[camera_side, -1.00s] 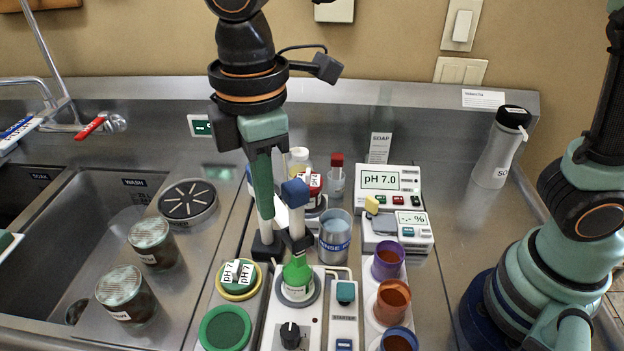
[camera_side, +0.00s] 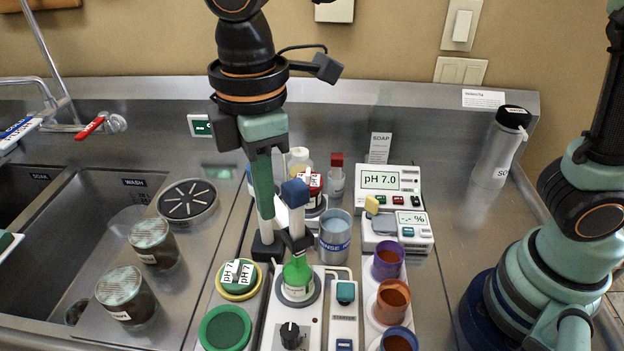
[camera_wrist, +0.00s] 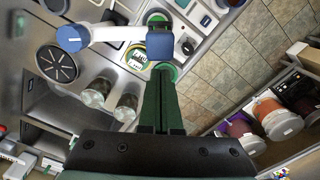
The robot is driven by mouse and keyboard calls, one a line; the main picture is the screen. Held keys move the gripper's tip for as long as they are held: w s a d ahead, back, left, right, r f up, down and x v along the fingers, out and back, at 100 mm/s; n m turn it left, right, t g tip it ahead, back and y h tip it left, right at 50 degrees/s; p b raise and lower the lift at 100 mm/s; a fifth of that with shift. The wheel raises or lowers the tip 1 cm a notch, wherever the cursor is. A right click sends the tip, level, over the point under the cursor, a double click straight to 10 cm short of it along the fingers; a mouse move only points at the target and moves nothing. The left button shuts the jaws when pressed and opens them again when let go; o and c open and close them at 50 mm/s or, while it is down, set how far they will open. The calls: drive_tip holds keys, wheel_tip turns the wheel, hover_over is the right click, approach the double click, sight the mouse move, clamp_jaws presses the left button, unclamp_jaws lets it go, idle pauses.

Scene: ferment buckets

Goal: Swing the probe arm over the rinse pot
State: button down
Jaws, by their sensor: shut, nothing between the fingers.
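In the wrist view the white probe arm (camera_wrist: 112,34) runs from a round blue cap to the square blue head (camera_wrist: 160,45). The metal rinse pot (camera_side: 335,243), holding bluish liquid, stands just right of the head in the side view; I cannot make it out in the wrist view. My gripper (camera_side: 267,212) is shut and empty, fingers down, left of the blue head. In the wrist view its fingertips (camera_wrist: 162,72) lie close to the head; contact is unclear.
A pH meter (camera_side: 387,188) and a second meter (camera_side: 397,230) stand right of the pot. Coloured cups (camera_side: 393,302) line the front right. Jars (camera_side: 127,296) stand left near the sink. A pH 7 pot (camera_side: 239,279) and green-lidded pot (camera_side: 225,328) sit front left.

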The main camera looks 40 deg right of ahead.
sight(293, 190)
drive_tip(key=shift+s+d, duration=0.3)
drive_tip(key=shift+d, duration=0.5)
drive_tip(key=shift+s+d, duration=0.3)
drive_tip(key=shift+d, duration=0.45)
drive_tip(key=shift+d, duration=0.1)
drive_tip(key=shift+s+d, duration=0.15)
drive_tip(key=shift+d, duration=1.45)
drive_tip(key=shift+w+d, duration=0.2)
drive_tip(key=shift+d, duration=1.35)
